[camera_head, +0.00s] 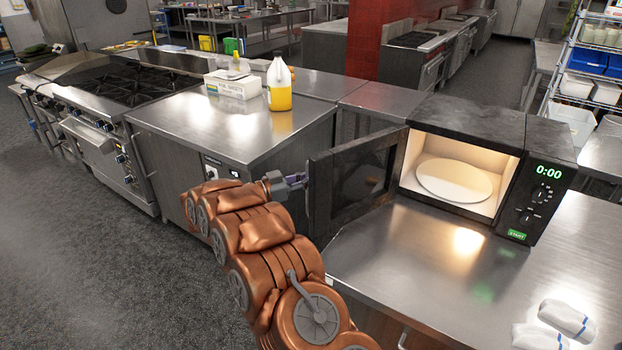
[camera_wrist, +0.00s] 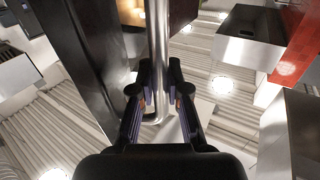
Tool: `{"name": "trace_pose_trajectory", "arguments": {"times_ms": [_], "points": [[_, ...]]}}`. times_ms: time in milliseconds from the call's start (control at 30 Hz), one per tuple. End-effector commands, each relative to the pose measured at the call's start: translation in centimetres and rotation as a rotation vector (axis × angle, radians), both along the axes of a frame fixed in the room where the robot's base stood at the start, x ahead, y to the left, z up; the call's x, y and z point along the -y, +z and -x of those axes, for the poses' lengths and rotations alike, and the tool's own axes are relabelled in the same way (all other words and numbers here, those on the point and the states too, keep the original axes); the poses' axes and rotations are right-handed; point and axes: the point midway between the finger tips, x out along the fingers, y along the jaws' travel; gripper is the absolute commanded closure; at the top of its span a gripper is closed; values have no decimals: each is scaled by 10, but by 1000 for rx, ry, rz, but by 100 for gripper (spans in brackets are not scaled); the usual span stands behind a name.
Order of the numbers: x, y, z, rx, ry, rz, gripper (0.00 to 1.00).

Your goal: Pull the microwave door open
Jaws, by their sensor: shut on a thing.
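The black microwave (camera_head: 468,160) stands on the steel counter at the right. Its door (camera_head: 355,178) stands wide open, swung out to the left. The lit inside shows a round pale turntable plate (camera_head: 455,180). My gripper (camera_head: 300,181) is at the free edge of the door. In the wrist view my gripper (camera_wrist: 160,98) is shut around the vertical metal door handle (camera_wrist: 157,45). The dark door panel (camera_wrist: 75,60) runs along the left of that view. In the head view the handle is mostly hidden by the gripper and the door edge.
The microwave's steel counter (camera_head: 430,275) is bare in front of it, with rolled white towels (camera_head: 567,319) at the near right. Left of the door is another steel counter (camera_head: 215,130) with a yellow jug (camera_head: 279,90) and a box (camera_head: 232,84). Grey floor (camera_head: 100,250) is clear at the left.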

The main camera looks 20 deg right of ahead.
Motion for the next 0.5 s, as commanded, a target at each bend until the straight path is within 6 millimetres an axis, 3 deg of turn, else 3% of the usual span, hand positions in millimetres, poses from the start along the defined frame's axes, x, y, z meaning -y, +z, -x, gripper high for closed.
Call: {"name": "trace_pose_trajectory", "arguments": {"times_ms": [133,167,200,400,500], "points": [[1,3,0,3,-3,3,100],[1,3,0,3,-2,3,84],[0,3,0,3,-1,3,80],[-4,2,-1,2,6,2,59],[-4,1,-1,2,6,1,59]]}}
